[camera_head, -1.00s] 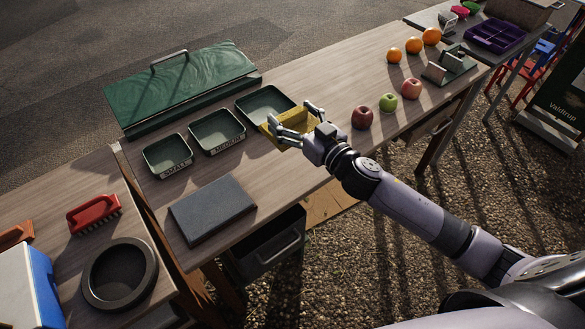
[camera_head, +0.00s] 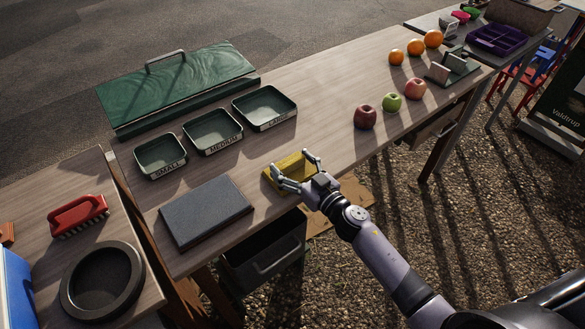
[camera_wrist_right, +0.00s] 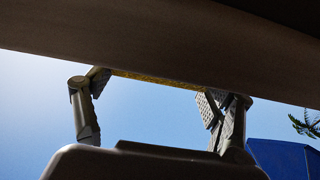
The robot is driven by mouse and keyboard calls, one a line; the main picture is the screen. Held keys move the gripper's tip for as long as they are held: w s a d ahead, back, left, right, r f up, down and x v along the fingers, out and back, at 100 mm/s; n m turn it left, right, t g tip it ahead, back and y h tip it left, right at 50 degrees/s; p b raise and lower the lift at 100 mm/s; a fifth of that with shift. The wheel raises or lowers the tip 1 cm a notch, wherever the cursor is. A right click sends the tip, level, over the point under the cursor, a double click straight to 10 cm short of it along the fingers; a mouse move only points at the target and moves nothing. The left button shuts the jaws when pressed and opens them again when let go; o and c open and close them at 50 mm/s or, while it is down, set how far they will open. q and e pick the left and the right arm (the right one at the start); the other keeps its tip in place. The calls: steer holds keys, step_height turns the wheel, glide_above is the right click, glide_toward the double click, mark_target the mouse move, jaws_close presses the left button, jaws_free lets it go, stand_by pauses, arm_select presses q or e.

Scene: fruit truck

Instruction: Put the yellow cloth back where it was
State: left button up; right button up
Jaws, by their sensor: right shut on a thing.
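The yellow cloth (camera_head: 297,171) is at the front part of the wooden table, to the right of the dark grey mat (camera_head: 205,212). My right gripper (camera_head: 291,163) is shut on the cloth, with one finger at each side of it. In the right wrist view, a thin yellow strip of the cloth (camera_wrist_right: 155,78) shows between the two fingers (camera_wrist_right: 150,85). I cannot tell whether the cloth touches the tabletop. My left gripper is not in view.
Green trays marked small (camera_head: 160,157), medium (camera_head: 213,132) and large (camera_head: 265,107) stand behind. Bare tabletop lies between cloth and trays.

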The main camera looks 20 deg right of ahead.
steer(key=shift+f, duration=0.1)
steer(key=o, duration=1.1)
steer(key=shift+o, duration=0.2)
steer(key=shift+s, duration=0.1)
steer(key=b+v, duration=0.1)
steer(key=v, duration=1.1)
steer(key=shift+r, duration=0.25)
